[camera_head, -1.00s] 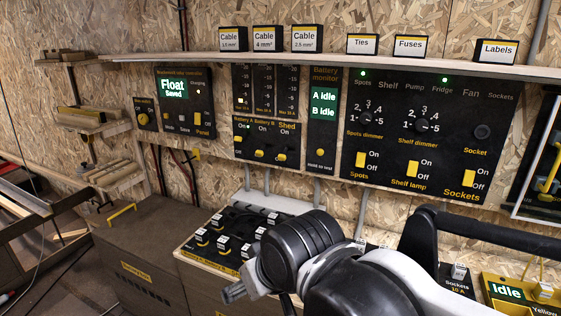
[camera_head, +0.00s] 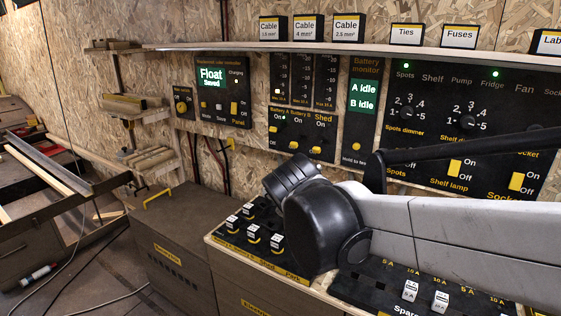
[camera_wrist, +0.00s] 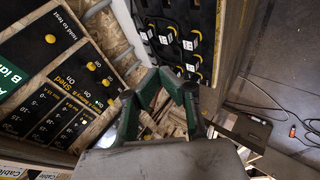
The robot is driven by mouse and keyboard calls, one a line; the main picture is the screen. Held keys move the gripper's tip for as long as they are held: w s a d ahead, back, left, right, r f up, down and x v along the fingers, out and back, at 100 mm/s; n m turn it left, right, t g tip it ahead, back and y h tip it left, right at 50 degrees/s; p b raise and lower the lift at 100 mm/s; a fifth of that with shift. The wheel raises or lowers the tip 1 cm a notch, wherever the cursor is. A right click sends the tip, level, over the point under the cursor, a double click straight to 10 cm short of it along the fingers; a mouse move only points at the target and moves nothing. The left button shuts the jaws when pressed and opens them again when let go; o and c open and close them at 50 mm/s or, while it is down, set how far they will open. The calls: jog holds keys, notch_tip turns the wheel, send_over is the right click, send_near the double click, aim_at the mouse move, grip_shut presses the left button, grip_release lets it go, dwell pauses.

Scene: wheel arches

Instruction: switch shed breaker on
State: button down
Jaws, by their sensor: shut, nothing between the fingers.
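The shed breaker (camera_head: 315,150) is a small yellow-tipped lever under the word Shed, at the right end of a black breaker panel (camera_head: 300,127) with Battery A and Battery B levers. Its setting is too small to tell. In the wrist view the panel appears turned at the left, with the shed lever (camera_wrist: 91,66) beside its label. My gripper (camera_wrist: 160,75) has green fingers, shut and empty. It is to the right of the panel in that view and apart from the levers. In the head view my wrist hides the fingers.
A battery monitor (camera_head: 363,98) stands right of the breakers, and a switch panel (camera_head: 440,160) farther right is partly covered by my arm. A shelf (camera_head: 330,47) runs above. The floor (camera_head: 90,270) at left has cables.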

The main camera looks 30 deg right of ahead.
aim_at(319, 146)
jog(key=w+d+f+n+t+h+b, duration=0.1)
jog(key=w+d+f+n+h, duration=0.2)
jog(key=w+d+n, duration=0.2)
jog(key=w+d+f+n+t+h+b, duration=0.1)
jog(key=w+d+n, duration=0.5)
jog(key=w, duration=0.6)
jog(key=w+d+f+n+h+b, duration=0.3)
jog(key=w+d+f+n+h, duration=0.2)
jog(key=w, duration=0.4)
jog(key=shift+w+d+n+t+h, duration=0.25)
jog(key=shift+d+n+t+h, duration=0.25)
jog(key=shift+n+h, duration=0.5)
jog(key=shift+d, duration=0.15)
jog(key=b+x, duration=0.1)
jog(key=x, duration=0.9)
jog(key=shift+d+b, duration=0.1)
jog(key=shift+b, duration=0.2)
jog(key=shift+s+a+r, duration=0.2)
jog(key=shift+a+r, duration=0.1)
jog(key=shift+r, duration=0.3)
jog(key=shift+s+a+r, duration=0.15)
jog(key=shift+a+r, duration=0.1)
jog(key=shift+r, duration=0.35)
jog(key=shift+s+a+r, duration=0.2)
jog(key=shift+a+r, duration=0.1)
jog(key=shift+r, duration=0.3)
jog(key=shift+a+r, duration=0.1)
jog(key=shift+a, duration=0.05)
